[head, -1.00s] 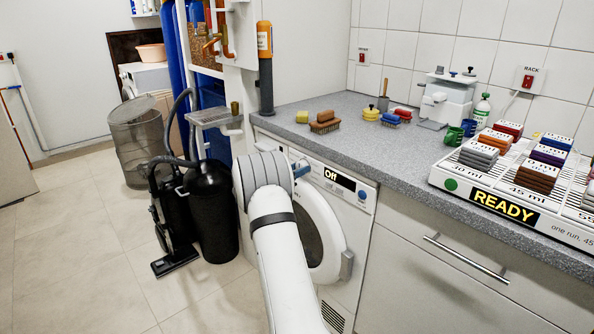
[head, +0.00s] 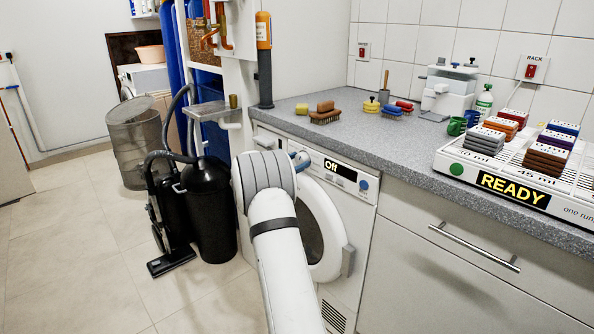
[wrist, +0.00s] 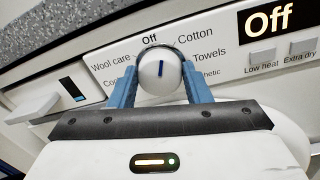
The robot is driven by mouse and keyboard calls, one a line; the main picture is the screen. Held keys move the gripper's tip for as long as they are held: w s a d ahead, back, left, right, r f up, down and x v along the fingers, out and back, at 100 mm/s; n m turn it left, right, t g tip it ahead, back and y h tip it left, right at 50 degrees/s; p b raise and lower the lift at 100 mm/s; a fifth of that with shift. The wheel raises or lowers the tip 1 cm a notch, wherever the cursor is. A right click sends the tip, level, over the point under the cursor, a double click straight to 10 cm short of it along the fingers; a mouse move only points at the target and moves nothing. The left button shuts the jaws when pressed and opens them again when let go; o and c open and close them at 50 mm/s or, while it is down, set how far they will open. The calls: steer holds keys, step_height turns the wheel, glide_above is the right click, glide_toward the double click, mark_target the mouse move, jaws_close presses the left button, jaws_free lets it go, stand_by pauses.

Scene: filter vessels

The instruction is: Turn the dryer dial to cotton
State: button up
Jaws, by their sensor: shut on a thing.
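The dryer (head: 318,285) stands under the counter in the head view, its round door closed. Its display (head: 340,173) reads "Off"; the display also shows in the wrist view (wrist: 270,20). In the wrist view the white dial (wrist: 160,75) has a dark pointer mark directed up at "Off". The "Cotton" label (wrist: 195,35) is up and to the right of the dial, with "Towels" below it. My gripper (wrist: 158,85) has its blue fingers on both sides of the dial and is shut on it. In the head view my arm hides the dial.
A grey counter (head: 370,140) runs above the dryer, with brushes (head: 324,113) and a rack marked "READY" (head: 470,182) on it. A black vacuum cleaner (head: 205,205) stands left of my arm. The tiled floor (head: 70,245) farther left is clear.

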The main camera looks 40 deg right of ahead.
steer(key=shift+f+m+b, duration=0.15)
steer(key=shift+m+b, duration=1.65)
steer(key=shift+m, duration=0.1)
steer(key=o, duration=1)
steer(key=s+a+p, duration=0.1)
steer(key=a, duration=0.6)
steer(key=shift+a+p, duration=0.35)
steer(key=shift+a, duration=0.05)
steer(key=shift+f, duration=0.1)
